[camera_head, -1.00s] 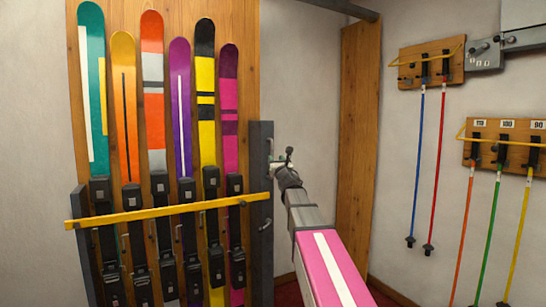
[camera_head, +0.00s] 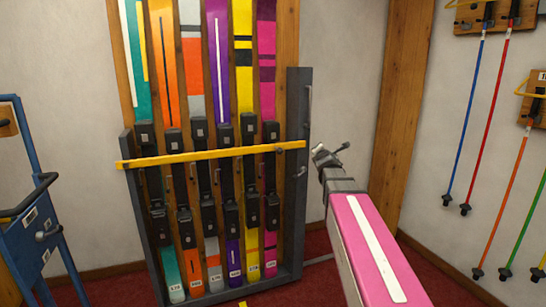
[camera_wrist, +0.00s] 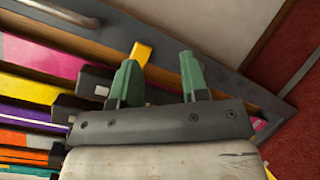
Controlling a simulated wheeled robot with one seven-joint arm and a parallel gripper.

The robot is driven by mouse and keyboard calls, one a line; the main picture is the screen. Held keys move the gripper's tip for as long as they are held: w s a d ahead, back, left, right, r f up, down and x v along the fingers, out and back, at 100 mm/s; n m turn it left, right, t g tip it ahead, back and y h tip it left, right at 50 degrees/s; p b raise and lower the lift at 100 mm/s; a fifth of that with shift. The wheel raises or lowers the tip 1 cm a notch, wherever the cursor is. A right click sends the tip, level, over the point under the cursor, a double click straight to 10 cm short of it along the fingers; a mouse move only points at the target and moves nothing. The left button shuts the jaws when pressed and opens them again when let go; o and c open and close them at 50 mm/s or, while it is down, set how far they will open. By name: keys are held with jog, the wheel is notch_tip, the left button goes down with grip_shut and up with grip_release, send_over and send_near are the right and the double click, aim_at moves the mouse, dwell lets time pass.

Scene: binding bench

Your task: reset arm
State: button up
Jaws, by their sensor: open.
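My arm reaches forward in the head view, and my gripper (camera_head: 332,156) is at its end, just right of the ski rack's dark right post (camera_head: 297,180). In the wrist view my gripper (camera_wrist: 158,68) shows two green fingers set apart, with nothing between them. The rack and skis lie beyond the fingers there. A yellow piece (camera_wrist: 141,54), seemingly the end of the rack's bar, shows near the left finger; I cannot tell its distance.
Several colored skis stand in the rack behind a yellow bar (camera_head: 210,155). A blue frame (camera_head: 38,225) stands at left. Ski poles, including a red one (camera_head: 485,125), hang on the right wall. Red carpet (camera_head: 430,280) is open at lower right.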

jog(key=s+f+m+g, duration=0.3)
jog(key=f+m, duration=0.2)
jog(key=f, duration=0.3)
jog(key=s+f+m+g, duration=0.3)
jog(key=s+f+m, duration=0.1)
jog(key=f, duration=0.4)
jog(key=s+a+f+m+g, duration=0.2)
jog(key=s+f+m+g, duration=0.3)
jog(key=s+f+m, duration=0.3)
jog(key=s+a+f+m+g+y, duration=0.1)
jog(key=s+f+m+g, duration=0.5)
jog(key=s+f, duration=0.7)
jog(key=s+m, duration=0.2)
jog(key=s, duration=0.1)
jog(key=shift+a+f+y, duration=0.3)
jog(key=shift+a+f, duration=0.05)
jog(key=shift+a, duration=0.05)
